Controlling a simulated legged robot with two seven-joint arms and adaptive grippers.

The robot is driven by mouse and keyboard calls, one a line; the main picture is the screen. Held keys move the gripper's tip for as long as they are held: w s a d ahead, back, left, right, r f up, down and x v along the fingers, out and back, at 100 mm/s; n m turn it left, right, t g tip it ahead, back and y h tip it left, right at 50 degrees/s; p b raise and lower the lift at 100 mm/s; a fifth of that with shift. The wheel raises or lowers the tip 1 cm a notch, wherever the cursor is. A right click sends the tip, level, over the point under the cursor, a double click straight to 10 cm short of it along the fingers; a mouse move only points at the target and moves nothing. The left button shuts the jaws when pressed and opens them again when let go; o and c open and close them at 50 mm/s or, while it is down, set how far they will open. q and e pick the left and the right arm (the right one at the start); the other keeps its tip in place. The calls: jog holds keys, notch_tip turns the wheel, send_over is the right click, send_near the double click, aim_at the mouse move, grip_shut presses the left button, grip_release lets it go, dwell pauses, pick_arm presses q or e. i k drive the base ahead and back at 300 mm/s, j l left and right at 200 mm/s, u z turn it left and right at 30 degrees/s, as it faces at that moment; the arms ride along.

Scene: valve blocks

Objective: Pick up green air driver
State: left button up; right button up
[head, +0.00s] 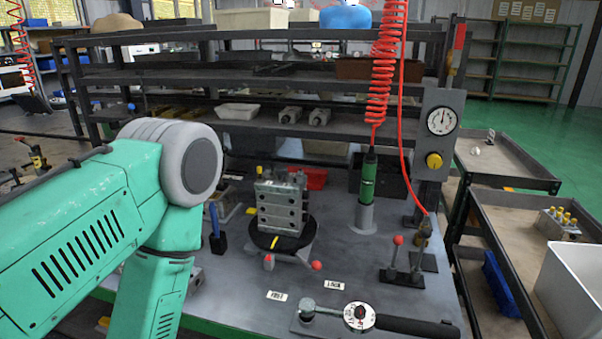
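The green air driver (368,178) stands upright in a grey cylindrical holder (365,217) on the workbench, right of centre in the head view. A red coiled hose (382,75) runs up from its top. The green arm coming in from the left is my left arm; its gripper is out of the picture below. My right arm and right gripper are not in view.
A grey valve block (282,207) sits on a round black turntable left of the driver. A torque wrench (375,319) lies at the bench's front. Red-knobbed levers (400,262) and a gauge post (440,130) stand to the right. Bench space before the holder is clear.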

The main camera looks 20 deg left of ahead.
aim_at(370, 159)
jog(key=j+u, duration=0.2)
jog(key=j, duration=0.4)
jog(key=i+j+u, duration=0.2)
jog(key=j, duration=0.45)
jog(key=j+u, duration=0.15)
jog(key=j, duration=0.45)
